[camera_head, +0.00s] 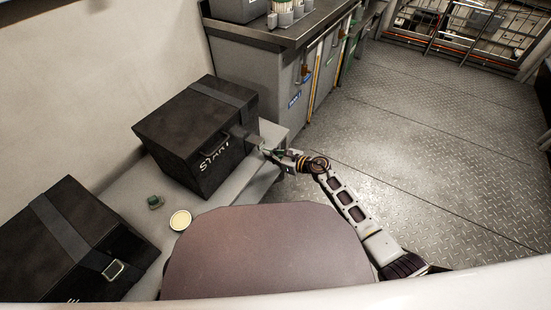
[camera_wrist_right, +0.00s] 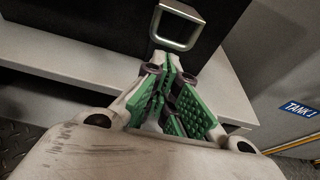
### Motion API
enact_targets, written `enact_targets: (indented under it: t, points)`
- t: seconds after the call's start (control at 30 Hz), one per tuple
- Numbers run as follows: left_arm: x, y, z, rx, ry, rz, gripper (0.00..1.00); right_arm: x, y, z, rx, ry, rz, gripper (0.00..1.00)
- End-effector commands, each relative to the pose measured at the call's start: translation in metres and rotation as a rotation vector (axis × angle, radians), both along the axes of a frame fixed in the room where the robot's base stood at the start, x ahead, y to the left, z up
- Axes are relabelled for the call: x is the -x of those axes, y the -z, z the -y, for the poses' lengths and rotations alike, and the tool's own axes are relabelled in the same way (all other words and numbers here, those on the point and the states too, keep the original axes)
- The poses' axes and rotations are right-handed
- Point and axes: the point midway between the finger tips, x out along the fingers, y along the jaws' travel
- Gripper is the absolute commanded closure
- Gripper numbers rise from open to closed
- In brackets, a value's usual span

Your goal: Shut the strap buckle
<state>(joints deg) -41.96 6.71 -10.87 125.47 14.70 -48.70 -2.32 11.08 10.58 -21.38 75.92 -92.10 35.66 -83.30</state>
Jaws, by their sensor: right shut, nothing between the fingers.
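A black box (camera_head: 185,150) with a grey strap (camera_head: 222,92) over its top sits on a light bench. The strap's metal buckle (camera_head: 254,140) stands out from the front face of the box. In the right wrist view the buckle (camera_wrist_right: 178,27) is a square metal frame, just beyond the fingertips. My right gripper (camera_head: 268,150) is shut and empty, right beside the buckle. Its green-padded fingers show in the wrist view (camera_wrist_right: 170,65), with their tips just below the buckle's lower bar. I cannot tell whether they touch it. My left gripper is not in view.
A second black box (camera_head: 62,245) with a strap and a flat-lying buckle (camera_head: 113,270) stands at lower left. A round pale disc (camera_head: 180,220) and a small green item (camera_head: 154,201) lie on the bench (camera_head: 262,182). A grey cabinet (camera_head: 265,75) stands behind; open floor lies right.

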Motion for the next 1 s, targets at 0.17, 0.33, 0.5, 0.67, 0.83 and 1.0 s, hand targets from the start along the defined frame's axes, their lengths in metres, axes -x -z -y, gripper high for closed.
enact_targets:
  t: [0.17,0.33,0.5,0.67,0.83,1.0]
  points:
    - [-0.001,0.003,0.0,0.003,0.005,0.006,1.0,-0.005,0.002,-0.008,-0.001,0.0,0.0,1.0]
    - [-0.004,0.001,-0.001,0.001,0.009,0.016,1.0,-0.007,0.003,-0.009,-0.001,0.0,-0.001,1.0]
    - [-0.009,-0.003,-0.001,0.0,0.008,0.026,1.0,-0.007,0.003,-0.009,-0.001,0.0,-0.001,1.0]
    - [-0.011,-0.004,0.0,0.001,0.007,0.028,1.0,-0.007,0.003,-0.009,-0.001,0.0,-0.001,1.0]
    - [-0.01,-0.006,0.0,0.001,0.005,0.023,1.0,-0.007,0.002,-0.009,0.004,0.0,-0.003,1.0]
    - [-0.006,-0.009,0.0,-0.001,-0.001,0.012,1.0,-0.006,0.0,-0.009,0.012,0.0,-0.009,1.0]
